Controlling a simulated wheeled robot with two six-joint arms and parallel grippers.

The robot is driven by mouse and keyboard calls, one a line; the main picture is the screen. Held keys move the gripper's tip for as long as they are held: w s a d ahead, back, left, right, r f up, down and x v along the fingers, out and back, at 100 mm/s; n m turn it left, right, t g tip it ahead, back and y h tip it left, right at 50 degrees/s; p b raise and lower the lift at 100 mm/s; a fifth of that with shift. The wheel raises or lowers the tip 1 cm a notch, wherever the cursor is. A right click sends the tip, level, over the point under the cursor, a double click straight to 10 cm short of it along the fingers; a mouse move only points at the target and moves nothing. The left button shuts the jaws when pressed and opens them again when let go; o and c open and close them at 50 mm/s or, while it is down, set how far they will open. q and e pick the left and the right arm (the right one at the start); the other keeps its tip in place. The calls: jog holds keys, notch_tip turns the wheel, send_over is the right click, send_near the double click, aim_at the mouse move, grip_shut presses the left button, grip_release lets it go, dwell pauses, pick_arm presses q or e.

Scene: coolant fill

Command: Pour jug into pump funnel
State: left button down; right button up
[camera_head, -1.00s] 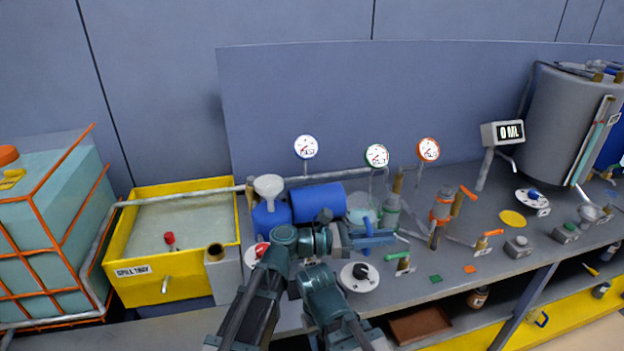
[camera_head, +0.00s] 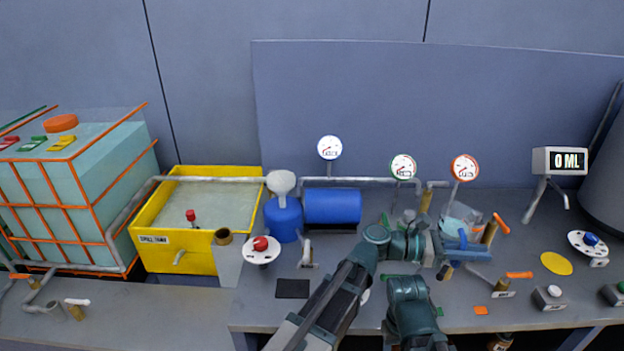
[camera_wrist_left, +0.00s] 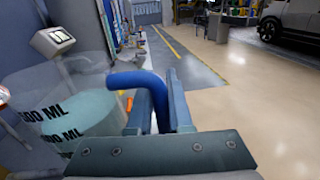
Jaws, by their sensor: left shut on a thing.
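A clear jug (camera_head: 458,222) with pale blue-green liquid and a blue handle (camera_head: 464,246) is in my left gripper (camera_head: 446,246). The jug appears roughly upright, in front of the orange-rimmed gauge. In the left wrist view the jug (camera_wrist_left: 60,105) shows "500 ML" marks, and the fingers (camera_wrist_left: 155,108) are closed around its blue handle. The white pump funnel (camera_head: 281,183) sits on top of the blue pump body (camera_head: 283,218), well left of the jug. My right gripper cannot be made out.
A blue cylinder (camera_head: 333,206) lies beside the pump. Gauges (camera_head: 403,167) stand on stems behind. A display (camera_head: 559,161) reads 0 ML. A yellow spill tray (camera_head: 155,254) and a caged tank (camera_head: 75,195) are at the left. Valves and buttons crowd the bench.

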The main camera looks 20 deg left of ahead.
pick_arm(q)
jog(key=w+a+f+n+t+y+b, duration=0.1)
jog(key=w+a+n+t+y, duration=0.4)
jog(key=w+a, duration=0.5)
jog(key=w+a+n+t+y, duration=0.45)
jog(key=w+a+t, duration=0.35)
jog(key=a, duration=0.5)
jog(key=w+a+f+n+t+y+b, duration=0.1)
jog(key=w+a+f+n+y+b, duration=0.1)
jog(key=a+f+b, duration=0.5)
jog(key=shift+a+f+n+t+y, duration=0.15)
jog(key=shift+a+n+t+y, duration=0.15)
jog(key=shift+a+n+y, duration=0.55)
jog(key=shift+a, duration=0.1)
